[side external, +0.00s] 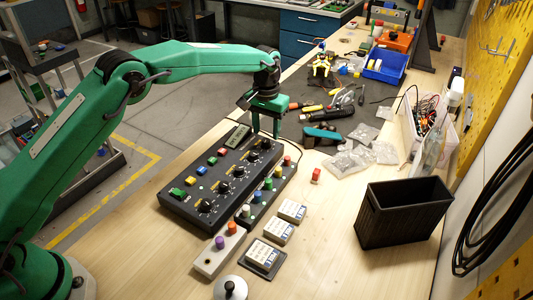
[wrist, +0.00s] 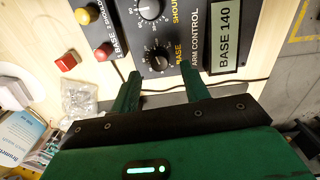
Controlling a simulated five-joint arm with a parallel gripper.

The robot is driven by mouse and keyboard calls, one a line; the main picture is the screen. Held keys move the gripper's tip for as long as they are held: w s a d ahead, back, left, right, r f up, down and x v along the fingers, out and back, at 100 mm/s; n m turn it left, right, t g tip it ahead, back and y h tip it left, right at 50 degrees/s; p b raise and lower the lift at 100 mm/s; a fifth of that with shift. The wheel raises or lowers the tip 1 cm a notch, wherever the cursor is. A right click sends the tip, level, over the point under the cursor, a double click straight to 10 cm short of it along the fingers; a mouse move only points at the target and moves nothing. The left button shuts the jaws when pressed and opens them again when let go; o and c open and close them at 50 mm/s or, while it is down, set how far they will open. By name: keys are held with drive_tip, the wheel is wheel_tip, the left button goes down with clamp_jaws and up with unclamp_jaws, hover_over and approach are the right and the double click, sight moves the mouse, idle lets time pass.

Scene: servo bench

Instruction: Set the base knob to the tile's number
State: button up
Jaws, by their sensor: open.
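The tile (wrist: 224,33) reads "BASE 140" at the end of the black control panel (wrist: 198,8), marked "ARM CONTROL". It also shows in the side external view (side external: 237,137). The base knob (wrist: 158,59), black with a dial scale around it, sits beside the word "BASE"; its exact setting is too small to read. My gripper (wrist: 160,72) is open and empty, its fingers pointing at the knob with one tip to either side in the picture. In the side external view my gripper (side external: 266,133) is over the panel's far end, partly covering the base knob.
A shoulder knob (wrist: 150,9) is beside the base knob. A narrower box with coloured knobs (side external: 267,190) lies alongside the panel. A red block (side external: 316,175), plastic bags (side external: 350,160) and a black bin (side external: 402,214) stand to the right. Bare wood lies between.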

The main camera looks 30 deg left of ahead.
sight(265, 140)
drive_tip(key=shift+r, duration=2.5)
drive_tip(key=shift+r, duration=0.15)
drive_tip(key=s+a+r+t, duration=0.1)
drive_tip(key=s+a+r, duration=0.3)
drive_tip(key=s+r, duration=0.4)
drive_tip(key=s+a+r+t, duration=0.2)
drive_tip(key=s+a+r, duration=0.3)
drive_tip(key=s+r, duration=0.35)
drive_tip(key=s+a+f+t, duration=0.1)
drive_tip(key=s+a+f, duration=0.1)
drive_tip(key=s, duration=0.9)
drive_tip(key=s+a+f+t, duration=0.1)
drive_tip(key=s+a+f, duration=0.1)
drive_tip(key=s, duration=0.9)
drive_tip(key=shift+s+a+f+m+t, duration=0.15)
drive_tip(key=shift+s+f+m+t, duration=0.2)
drive_tip(key=shift+f, duration=0.2)
drive_tip(key=shift+w, duration=0.2)
